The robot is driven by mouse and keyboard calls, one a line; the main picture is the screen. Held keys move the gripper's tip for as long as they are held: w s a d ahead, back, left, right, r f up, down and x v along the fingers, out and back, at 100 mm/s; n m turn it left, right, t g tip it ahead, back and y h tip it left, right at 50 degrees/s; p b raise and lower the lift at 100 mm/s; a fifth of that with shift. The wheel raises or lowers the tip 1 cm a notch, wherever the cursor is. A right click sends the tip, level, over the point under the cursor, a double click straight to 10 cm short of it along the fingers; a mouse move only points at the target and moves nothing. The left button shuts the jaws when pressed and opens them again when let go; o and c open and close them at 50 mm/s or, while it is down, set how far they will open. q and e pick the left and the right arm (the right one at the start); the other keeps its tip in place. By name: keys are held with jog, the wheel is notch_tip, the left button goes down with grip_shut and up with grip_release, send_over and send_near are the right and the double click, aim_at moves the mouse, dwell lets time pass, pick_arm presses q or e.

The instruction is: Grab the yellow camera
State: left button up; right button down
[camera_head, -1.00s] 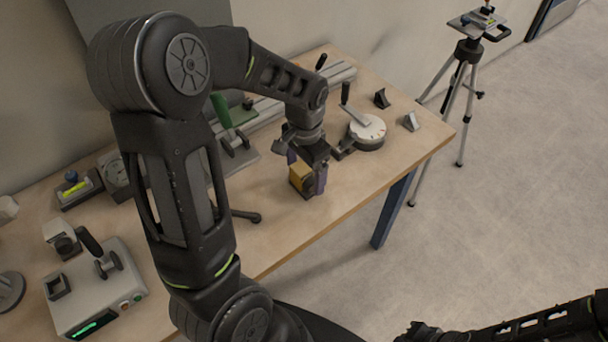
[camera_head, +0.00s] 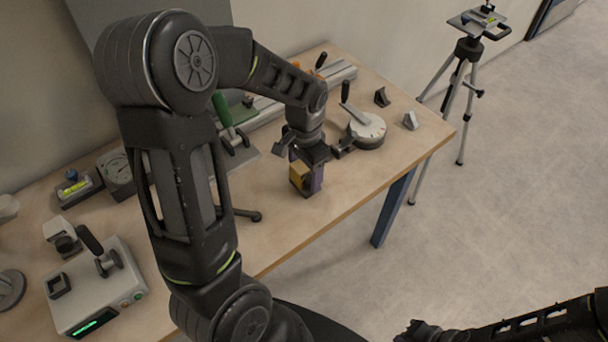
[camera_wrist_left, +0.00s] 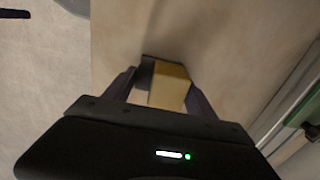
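The yellow camera (camera_head: 298,174) is a small yellow box with a dark round lens, sitting on the wooden table near its front edge. My left gripper (camera_head: 309,178) points down over it, with a purple finger beside the camera. In the left wrist view the yellow camera (camera_wrist_left: 170,86) lies between the two fingers of my left gripper (camera_wrist_left: 160,92).
The wooden table (camera_head: 345,205) is bare in front of the camera. A round dial device (camera_head: 367,133) with an upright handle stands to the right. A black handle (camera_head: 245,214) lies to the left. A grey box with green display (camera_head: 95,290) stands at lower left, a tripod (camera_head: 468,75) beyond.

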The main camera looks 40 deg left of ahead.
aim_at(305, 168)
pick_arm(q)
grip_shut()
dwell(0.5)
jog(key=shift+r, duration=0.1)
notch_tip(305, 168, up, 10)
jog(key=shift+f+b, duration=0.1)
jog(key=shift+b, duration=0.25)
dwell(0.7)
